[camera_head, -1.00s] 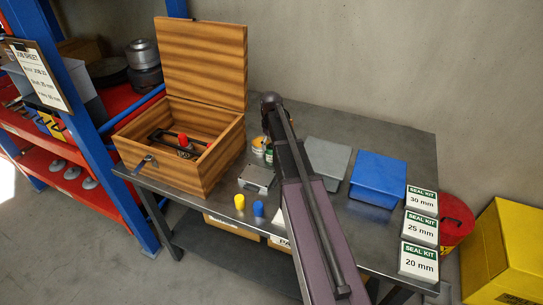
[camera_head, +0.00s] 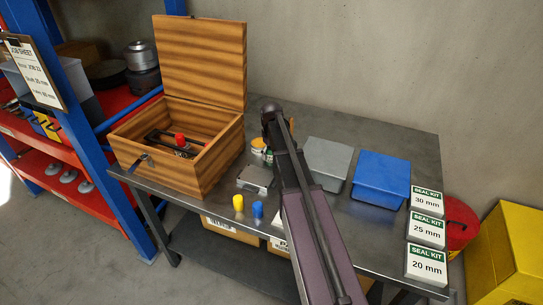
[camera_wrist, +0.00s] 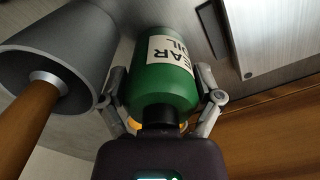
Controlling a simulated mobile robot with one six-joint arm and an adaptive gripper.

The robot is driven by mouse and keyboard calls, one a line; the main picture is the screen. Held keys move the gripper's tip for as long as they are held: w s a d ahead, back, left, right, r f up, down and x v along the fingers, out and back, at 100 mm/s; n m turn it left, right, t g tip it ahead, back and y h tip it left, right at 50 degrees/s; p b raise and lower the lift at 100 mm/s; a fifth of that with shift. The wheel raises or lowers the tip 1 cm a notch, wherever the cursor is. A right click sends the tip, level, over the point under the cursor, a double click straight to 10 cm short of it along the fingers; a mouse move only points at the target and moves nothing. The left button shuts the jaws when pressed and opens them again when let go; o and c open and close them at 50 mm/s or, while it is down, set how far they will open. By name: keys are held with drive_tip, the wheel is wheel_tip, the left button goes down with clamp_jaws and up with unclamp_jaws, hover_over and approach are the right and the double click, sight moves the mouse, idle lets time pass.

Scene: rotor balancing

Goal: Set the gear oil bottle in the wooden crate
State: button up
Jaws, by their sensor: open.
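The green gear oil bottle (camera_wrist: 160,80), with a white label and a dark neck, fills the middle of the wrist view. My gripper (camera_wrist: 162,95) is open, with one finger on each side of the bottle; whether they touch it I cannot tell. In the head view my arm hides most of this spot, and only a small green patch shows beside the arm. The wooden crate (camera_head: 168,172) stands with its lid up on the left of the bench. It holds a red-capped item (camera_head: 180,140) and a dark rack.
A grey cylindrical head with a wooden handle (camera_wrist: 40,108) is close left of the bottle in the wrist view. A grey case (camera_head: 255,178), yellow (camera_head: 238,203) and blue (camera_head: 257,210) pieces, a grey bin (camera_head: 325,160), a blue bin (camera_head: 381,178) and seal kit boxes (camera_head: 427,230) occupy the bench.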

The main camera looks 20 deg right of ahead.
drive_tip(key=c, duration=0.9)
drive_tip(key=shift+c, duration=0.2)
drive_tip(key=shift+r, duration=0.1)
wheel_tip(320, 180, up, 10)
drive_tip(key=p, duration=1)
